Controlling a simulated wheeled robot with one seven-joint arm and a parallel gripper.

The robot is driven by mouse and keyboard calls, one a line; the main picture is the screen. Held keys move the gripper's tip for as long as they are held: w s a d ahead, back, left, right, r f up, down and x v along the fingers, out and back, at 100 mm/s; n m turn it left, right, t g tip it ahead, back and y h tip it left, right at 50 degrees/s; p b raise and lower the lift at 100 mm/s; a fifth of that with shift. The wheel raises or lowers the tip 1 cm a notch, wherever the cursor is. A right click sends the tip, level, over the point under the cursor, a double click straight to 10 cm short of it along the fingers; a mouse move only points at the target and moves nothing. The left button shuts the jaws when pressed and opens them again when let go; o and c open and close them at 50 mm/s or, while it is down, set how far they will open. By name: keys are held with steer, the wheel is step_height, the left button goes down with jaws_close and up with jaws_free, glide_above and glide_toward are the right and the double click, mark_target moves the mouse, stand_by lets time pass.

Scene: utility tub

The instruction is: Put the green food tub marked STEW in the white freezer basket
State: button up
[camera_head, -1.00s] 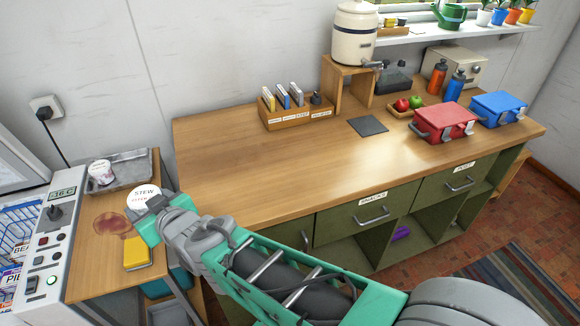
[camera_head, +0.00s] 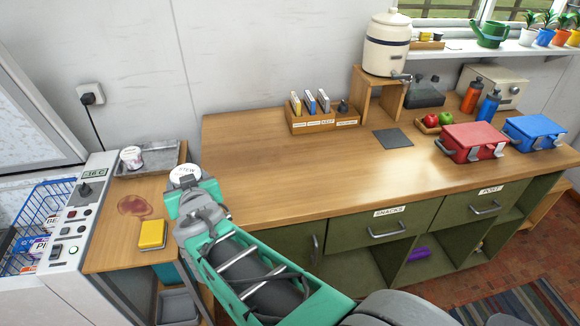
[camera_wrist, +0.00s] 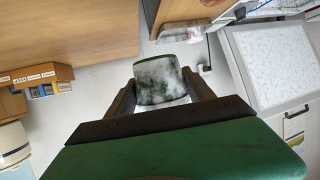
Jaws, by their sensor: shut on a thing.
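My gripper (camera_head: 185,186) is shut on a frosted tub (camera_head: 185,173), holding it above the gap between the small side table and the long counter. In the head view mostly its white lid shows. In the wrist view the tub (camera_wrist: 160,80) sits between both fingers, its green side patched with white frost. At the left, the open freezer shows a blue wire basket (camera_head: 45,208) with packets in it. I cannot make out a white basket in the head view.
A metal tray (camera_head: 160,163) with another white-lidded tub (camera_head: 131,157) stands on the side table, beside a red-brown stain and a yellow sponge (camera_head: 152,234). The freezer's control panel (camera_head: 75,215) borders the table. The long counter's near part (camera_head: 290,175) is clear.

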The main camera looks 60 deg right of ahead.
steer(key=s+d+r+m+g+h+b, duration=0.1)
steer(key=s+d+m+g+h, duration=0.7)
steer(key=s+d, duration=1.25)
steer(key=m+y+b, duration=0.1)
steer(key=b, duration=0.4)
glide_above(305, 169)
steer(key=a, duration=0.1)
steer(key=f, duration=0.8)
steer(key=shift+s+f, duration=0.25)
steer(key=shift+f, duration=0.1)
steer(key=shift+w+d+f, duration=0.15)
steer(key=shift+d+f, duration=0.05)
steer(key=shift+d, duration=0.1)
steer(key=shift+w+d+f+b, duration=0.15)
steer(key=shift+f+b, duration=0.75)
steer(key=shift+f, duration=0.75)
steer(key=shift+f, duration=0.25)
steer(key=o, duration=1.6)
